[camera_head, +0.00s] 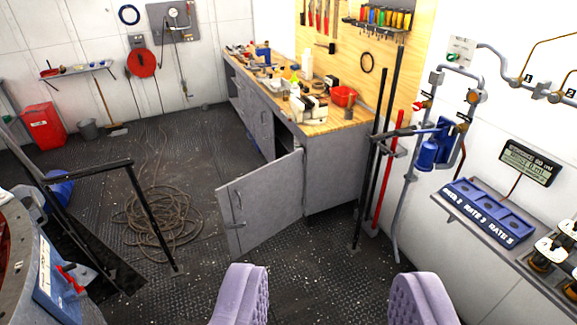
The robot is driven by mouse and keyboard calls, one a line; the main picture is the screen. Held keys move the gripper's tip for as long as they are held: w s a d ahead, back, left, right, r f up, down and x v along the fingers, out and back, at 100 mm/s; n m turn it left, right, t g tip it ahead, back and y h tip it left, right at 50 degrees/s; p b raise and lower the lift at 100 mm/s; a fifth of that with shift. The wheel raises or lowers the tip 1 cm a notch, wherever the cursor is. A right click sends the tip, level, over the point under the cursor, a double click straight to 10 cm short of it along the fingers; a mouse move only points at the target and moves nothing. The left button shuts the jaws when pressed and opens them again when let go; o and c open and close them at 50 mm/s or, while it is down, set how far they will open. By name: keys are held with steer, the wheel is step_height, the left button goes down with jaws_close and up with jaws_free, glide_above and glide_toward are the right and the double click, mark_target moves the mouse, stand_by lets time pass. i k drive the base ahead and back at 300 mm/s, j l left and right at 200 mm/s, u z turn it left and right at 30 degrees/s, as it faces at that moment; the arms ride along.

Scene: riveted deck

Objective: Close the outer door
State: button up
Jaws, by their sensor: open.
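A grey cabinet door (268,202) stands swung open at the near end of the workbench cabinet (338,170). It juts out over the deck to the left and toward me. A bar handle shows near its left edge. A dark opening shows behind it, under the worktop. No other open door is clear to see. My gripper (333,298) shows as two lilac padded fingers at the bottom of the picture, wide apart with nothing between them. It is nearer to me than the door and apart from it.
Coiled hose (160,222) lies on the deck left of the door. A black railing (152,215) stands at left beside a floor opening. Upright rods (378,150) and wall pipes stand right of the cabinet. A shelf with blue trays (487,210) is at right. Deck before the door looks clear.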

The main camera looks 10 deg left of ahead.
mark_target(269, 197)
steer(key=i+j, duration=0.2)
steer(key=j, duration=0.2)
steer(key=i+j, duration=0.45)
steer(key=j, duration=0.3)
steer(key=i+j, duration=0.25)
steer(key=j, duration=0.15)
steer(key=i+j, duration=0.25)
steer(key=i, duration=0.25)
steer(key=i+j+z, duration=0.15)
steer(key=i, duration=0.35)
steer(key=i+j, duration=0.35)
steer(key=i+j+z, duration=0.1)
steer(key=i+j, duration=0.2)
steer(key=i, duration=0.3)
